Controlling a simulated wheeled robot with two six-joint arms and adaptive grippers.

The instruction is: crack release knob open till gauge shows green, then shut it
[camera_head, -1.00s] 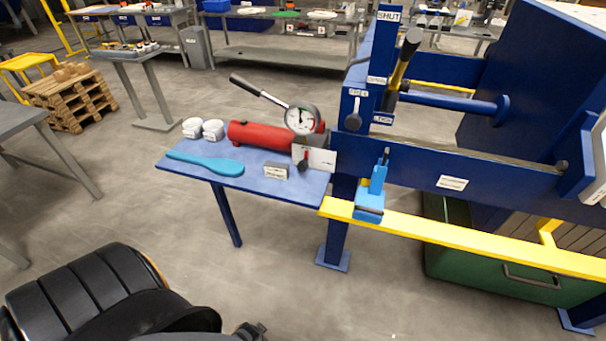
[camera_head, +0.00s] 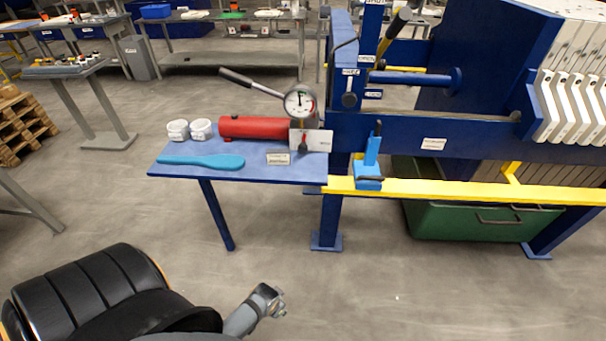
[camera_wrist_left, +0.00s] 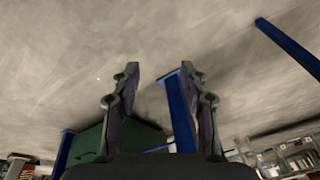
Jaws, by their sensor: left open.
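The red hand pump (camera_head: 258,127) lies on the blue side table, its long lever up to the left. The round white gauge (camera_head: 299,102) stands above its right end; the needle points roughly up, but its zone is too small to tell. The dark release knob (camera_head: 303,147) sits in front of a white plate below the gauge. My left gripper (camera_head: 276,302) is low at the bottom centre, over the floor and well below the table. In the left wrist view its two fingers (camera_wrist_left: 160,85) are apart and empty. My right gripper is out of view.
The table's leg (camera_head: 217,215) stands below; floor in front is clear.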

